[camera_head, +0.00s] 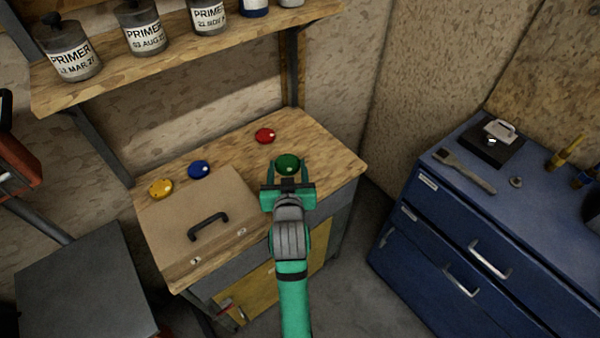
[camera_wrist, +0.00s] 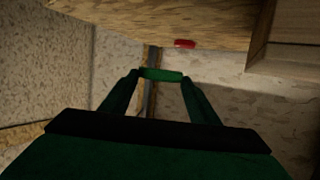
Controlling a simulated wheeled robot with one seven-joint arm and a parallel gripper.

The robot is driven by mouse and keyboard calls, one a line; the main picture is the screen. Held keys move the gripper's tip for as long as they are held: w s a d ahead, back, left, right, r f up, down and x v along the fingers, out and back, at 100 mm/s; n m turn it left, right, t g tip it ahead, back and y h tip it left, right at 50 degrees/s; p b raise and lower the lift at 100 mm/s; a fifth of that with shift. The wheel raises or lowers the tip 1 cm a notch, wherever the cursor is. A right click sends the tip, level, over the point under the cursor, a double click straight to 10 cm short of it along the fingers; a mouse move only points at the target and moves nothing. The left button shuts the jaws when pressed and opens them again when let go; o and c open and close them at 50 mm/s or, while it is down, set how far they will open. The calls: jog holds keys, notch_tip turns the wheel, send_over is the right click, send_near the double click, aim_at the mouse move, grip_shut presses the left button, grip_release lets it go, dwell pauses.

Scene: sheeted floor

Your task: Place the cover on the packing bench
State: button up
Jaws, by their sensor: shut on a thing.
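A green round cover (camera_head: 287,162) is held between the fingertips of my gripper (camera_head: 288,178). In the wrist view the green cover (camera_wrist: 161,75) sits edge-on between the two fingers, with my gripper (camera_wrist: 160,78) shut on it. The wooden packing bench (camera_head: 330,160) lies under the gripper in the head view. The bench top also shows along the top of the wrist view (camera_wrist: 150,18), which looks upside down. The cover appears to be above the bench top, apart from it; the exact height is hard to tell.
Red (camera_head: 265,135), blue (camera_head: 199,169) and yellow (camera_head: 160,188) covers lie along the bench's back and left. A brown case (camera_head: 180,225) fills its left front. A shelf (camera_head: 110,75) with primer tins overhangs the back. A blue cabinet (camera_head: 440,210) stands right.

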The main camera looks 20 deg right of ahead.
send_over(299, 179)
notch_tip(299, 179, down, 7)
jog(key=shift+d+r, duration=0.1)
jog(key=shift+w+f, duration=0.1)
jog(key=shift+f, duration=1.35)
jog(key=shift+f, duration=0.15)
jog(key=o, duration=1.2)
jog(key=shift+o, duration=0.2)
jog(key=v, duration=1.2)
